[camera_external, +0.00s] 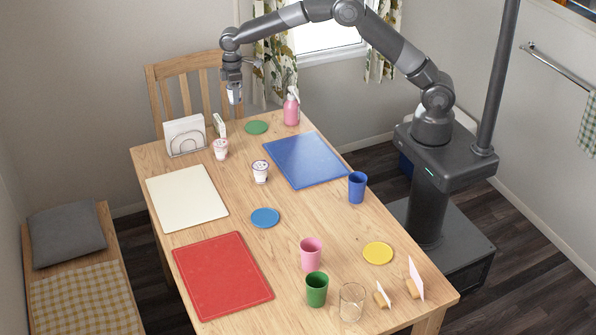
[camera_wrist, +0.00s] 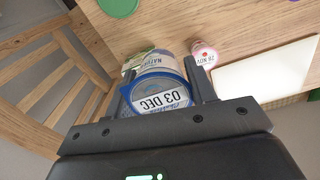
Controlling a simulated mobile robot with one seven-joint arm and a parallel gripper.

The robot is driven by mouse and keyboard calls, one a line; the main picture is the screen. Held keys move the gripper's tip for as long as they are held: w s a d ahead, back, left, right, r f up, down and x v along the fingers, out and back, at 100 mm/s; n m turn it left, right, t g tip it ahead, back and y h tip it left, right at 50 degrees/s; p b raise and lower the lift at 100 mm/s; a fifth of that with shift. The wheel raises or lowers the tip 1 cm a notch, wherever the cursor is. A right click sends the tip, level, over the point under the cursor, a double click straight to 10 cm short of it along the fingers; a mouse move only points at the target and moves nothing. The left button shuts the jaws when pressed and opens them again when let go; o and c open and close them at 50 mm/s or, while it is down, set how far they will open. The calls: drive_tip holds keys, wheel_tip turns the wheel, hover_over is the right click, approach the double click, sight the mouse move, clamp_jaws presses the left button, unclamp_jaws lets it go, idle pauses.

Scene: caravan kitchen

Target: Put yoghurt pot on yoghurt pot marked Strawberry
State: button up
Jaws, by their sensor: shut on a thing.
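My gripper (camera_external: 234,90) is shut on a yoghurt pot (camera_external: 235,98) and holds it in the air above the table's far left end. In the wrist view this held yoghurt pot (camera_wrist: 162,88) has a blue-rimmed lid reading "03 DEC" and a side label beginning "NATUR". A pot with a pinkish lid (camera_external: 221,149) stands upright on the table near the napkin holder; its lid reads "20 NOV" in the wrist view (camera_wrist: 204,55). Another pot with a dark purple-blue lid (camera_external: 260,172) stands nearer the middle. I cannot read a flavour name on either standing pot.
A napkin holder (camera_external: 186,136) and a small upright box (camera_external: 219,125) stand beside the pinkish-lidded pot. A white board (camera_external: 187,198), green disc (camera_external: 256,127), blue board (camera_external: 305,161) and pink spray bottle (camera_external: 291,108) lie around. Cups stand toward the near end.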

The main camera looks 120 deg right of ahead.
hover_over(217, 142)
wheel_tip(217, 142, down, 7)
drive_tip(key=shift+a+r, duration=0.1)
drive_tip(key=shift+f, duration=1.9)
drive_tip(key=shift+f, duration=0.15)
drive_tip(key=o, duration=1)
drive_tip(key=shift+o, duration=0.2)
